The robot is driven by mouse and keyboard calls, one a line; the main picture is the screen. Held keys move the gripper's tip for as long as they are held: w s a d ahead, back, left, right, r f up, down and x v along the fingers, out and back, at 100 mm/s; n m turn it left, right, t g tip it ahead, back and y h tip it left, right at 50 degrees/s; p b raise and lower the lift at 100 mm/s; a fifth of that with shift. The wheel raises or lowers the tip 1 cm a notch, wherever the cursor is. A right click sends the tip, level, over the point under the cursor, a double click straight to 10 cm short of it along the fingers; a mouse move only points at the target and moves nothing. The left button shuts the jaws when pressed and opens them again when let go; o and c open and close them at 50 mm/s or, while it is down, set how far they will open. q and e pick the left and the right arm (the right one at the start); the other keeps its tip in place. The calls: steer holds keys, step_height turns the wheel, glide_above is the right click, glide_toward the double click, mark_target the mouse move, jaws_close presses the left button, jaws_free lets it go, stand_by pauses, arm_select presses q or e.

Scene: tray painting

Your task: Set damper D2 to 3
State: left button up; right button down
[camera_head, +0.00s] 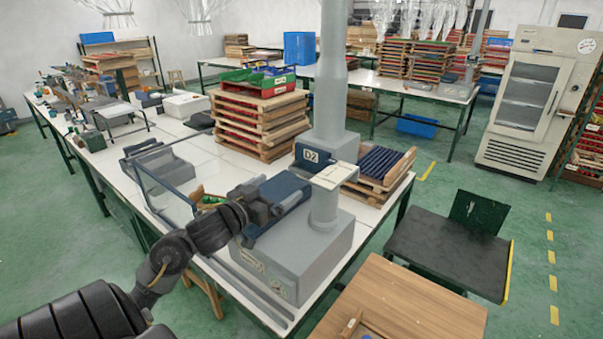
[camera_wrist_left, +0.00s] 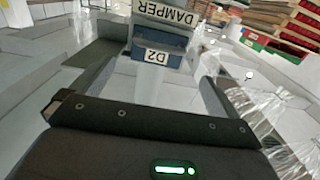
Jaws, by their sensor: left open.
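The damper D2 shows as a dark blue plate with a white D2 label (camera_head: 311,156) on the grey vertical duct (camera_head: 333,75). In the left wrist view, the D2 label (camera_wrist_left: 155,57) and a DAMPER label (camera_wrist_left: 165,13) appear upside down ahead of the jaws. A pale flat plate (camera_head: 333,175) sits at the duct below the label. The damper's setting is too small to read. My left gripper (camera_head: 272,203) is left of and below the D2 label, apart from it. It is open and empty in the left wrist view (camera_wrist_left: 155,88). My right gripper does not show.
A grey box (camera_head: 292,265) stands under the duct on the white table. A clear panel (camera_head: 165,190) is left of my gripper. Stacked wooden trays (camera_head: 258,125) are behind it, and a tray of dark rods (camera_head: 383,165) is right of the duct.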

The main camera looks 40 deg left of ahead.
mark_target(300, 174)
arm_select(q)
steer(key=w+p, duration=0.2)
steer(key=w, duration=0.7)
steer(key=shift+a, duration=0.1)
steer(key=shift+w+f, duration=0.1)
steer(key=shift+w, duration=0.8)
